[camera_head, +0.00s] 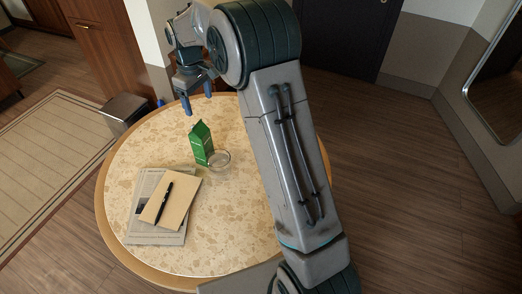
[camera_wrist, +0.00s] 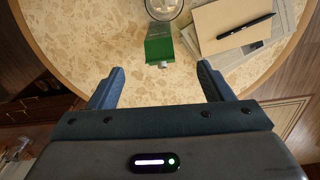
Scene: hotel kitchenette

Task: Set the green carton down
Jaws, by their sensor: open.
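The green carton (camera_head: 202,144) stands upright on the round table (camera_head: 236,240), beside a clear glass bowl (camera_head: 219,160). My gripper (camera_head: 198,104) is above the table's far edge, behind the carton and apart from it. In the wrist view the carton (camera_wrist: 160,44) lies ahead of my gripper (camera_wrist: 160,80), whose two blue fingers are spread wide with nothing between them. The glass bowl (camera_wrist: 165,8) is partly cut off at the top of that view.
A tan notebook (camera_head: 170,200) with a black pen (camera_head: 163,203) lies on a newspaper (camera_head: 142,228) at the table's left. A bin (camera_head: 124,108) stands on the floor beyond the table's left edge. The table's front is bare.

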